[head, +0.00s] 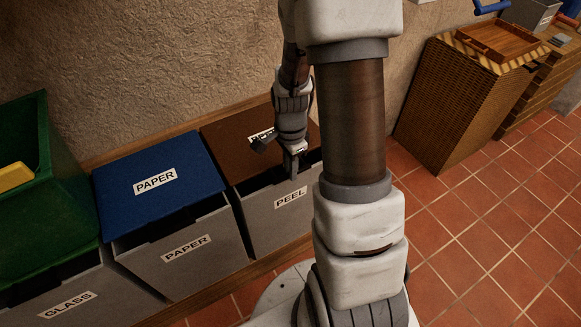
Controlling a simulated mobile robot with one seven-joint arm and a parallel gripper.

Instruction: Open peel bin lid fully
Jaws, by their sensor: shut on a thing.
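The peel bin (268,222) is grey with a "PEEL" label on its front. Its brown lid (232,148) lies over the top, with a dark gap showing between its front edge and the front wall. My gripper (293,168) points down at the lid's front edge, above the "PEEL" label. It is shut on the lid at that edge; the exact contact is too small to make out. My arm hides the right side of the bin and part of the lid.
Left of it stands the paper bin (186,262) with its blue lid (155,180) down. A wall is close behind. Wicker hampers (455,100) stand right; tiled floor is clear in front.

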